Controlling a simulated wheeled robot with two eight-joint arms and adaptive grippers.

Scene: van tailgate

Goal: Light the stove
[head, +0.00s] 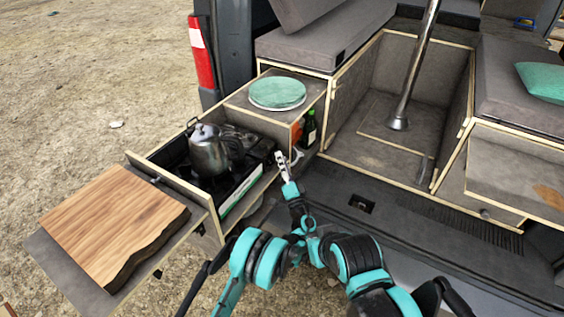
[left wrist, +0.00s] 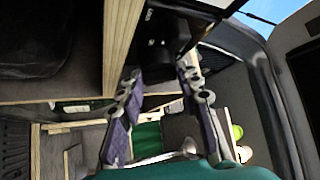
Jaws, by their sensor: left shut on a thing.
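The stove (head: 240,188) sits in a pulled-out drawer, black with a pale green-edged front. A metal kettle (head: 209,152) stands on it. My left gripper (head: 280,158) is at the stove's right end, beside the drawer's wooden edge. In the left wrist view, the fingertips of my left gripper (left wrist: 160,80) are on either side of a small dark knob-like part (left wrist: 157,58) on the black stove body, and are shut on it. The kettle hides part of the burners. No flame shows. My right gripper is not in view.
A wooden cutting board (head: 115,225) lies on the drawer's near left end. Green plates (head: 277,93) sit on the cabinet behind, with a dark bottle (head: 309,128) in the compartment below. A metal pole (head: 414,70) stands in the van floor to the right.

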